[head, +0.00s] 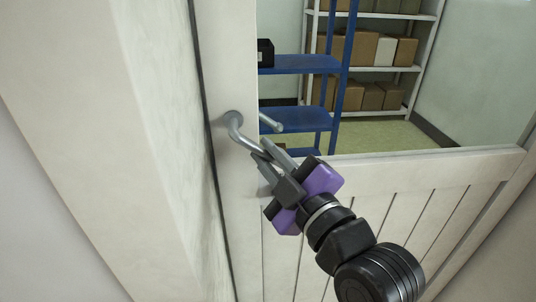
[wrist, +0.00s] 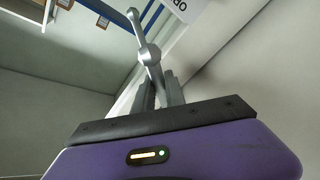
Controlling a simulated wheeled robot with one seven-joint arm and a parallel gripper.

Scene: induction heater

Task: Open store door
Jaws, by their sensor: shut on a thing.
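The store door (head: 380,190) is a white panelled door with a large window in its upper part. Its metal lever handle (head: 236,128) sits on the left stile, and it also shows in the wrist view (wrist: 146,48). My gripper (head: 268,160) is at the handle from the lower right. Its fingers are shut on the handle, as the wrist view also shows (wrist: 158,92). The fingers and the purple gripper body hide part of the handle. The door looks closed or nearly closed against the frame at its left; I cannot tell exactly which.
A white door frame and wall (head: 150,130) stand close at the left. Through the window I see a blue shelf (head: 300,64) and a white rack (head: 420,50) with several cardboard boxes. Part of a white sign (wrist: 178,12) shows at the top of the wrist view.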

